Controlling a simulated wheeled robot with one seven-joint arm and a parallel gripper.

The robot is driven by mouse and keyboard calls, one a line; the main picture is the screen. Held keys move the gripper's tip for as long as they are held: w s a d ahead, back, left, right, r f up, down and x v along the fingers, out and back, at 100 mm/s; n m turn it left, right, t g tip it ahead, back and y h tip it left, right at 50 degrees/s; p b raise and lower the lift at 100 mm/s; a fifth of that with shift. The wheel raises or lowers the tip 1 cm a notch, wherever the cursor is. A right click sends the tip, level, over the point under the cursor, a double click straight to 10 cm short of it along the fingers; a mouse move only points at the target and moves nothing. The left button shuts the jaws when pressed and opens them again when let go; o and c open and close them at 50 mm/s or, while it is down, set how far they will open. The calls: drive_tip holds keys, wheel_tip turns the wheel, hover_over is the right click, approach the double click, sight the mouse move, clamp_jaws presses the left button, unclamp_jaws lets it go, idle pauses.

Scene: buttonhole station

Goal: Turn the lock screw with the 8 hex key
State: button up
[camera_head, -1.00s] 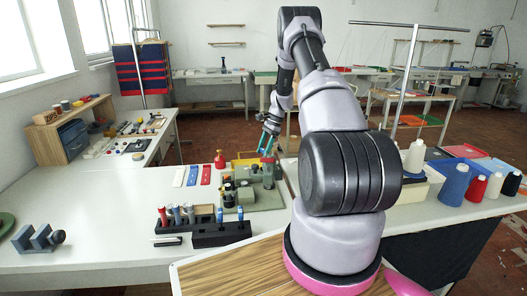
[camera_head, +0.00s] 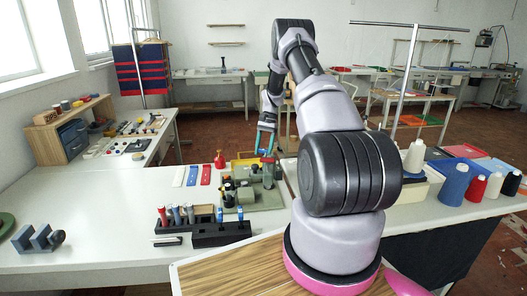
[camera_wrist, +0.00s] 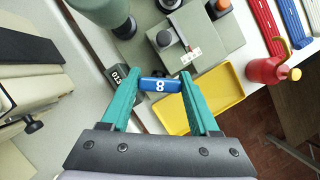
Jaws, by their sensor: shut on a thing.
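My gripper (camera_wrist: 160,90) has teal fingers and is shut on the blue handle marked 8 of the hex key (camera_wrist: 161,85). Its shaft is hidden in the wrist view. In the head view my gripper (camera_head: 267,143) is above the back of the grey-green machine (camera_head: 262,198) on the table. In the wrist view the machine (camera_wrist: 200,25) lies beyond the fingers, with a dark round part and a small white label on it. A dark block marked 10 (camera_wrist: 118,76) shows beside the left finger. I cannot make out the lock screw for certain.
A yellow tray (camera_wrist: 222,98) and a red oil can (camera_wrist: 268,70) are near the machine. Black racks (camera_head: 222,236) with several coloured handles stand in front of it. Thread cones (camera_head: 455,184) stand at the right. The table's left part is mostly clear.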

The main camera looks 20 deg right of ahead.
drive_tip(key=n+h, duration=0.1)
drive_tip(key=n, duration=0.2)
drive_tip(key=shift+n+g, duration=0.3)
drive_tip(key=shift+g, duration=0.1)
drive_tip(key=n+h, duration=0.1)
drive_tip(key=n, duration=0.2)
drive_tip(key=shift+n+g, duration=0.3)
drive_tip(key=shift+n+h, duration=0.3)
drive_tip(key=shift+n, duration=0.1)
drive_tip(key=o, duration=1.5)
drive_tip(key=shift+c, duration=0.2)
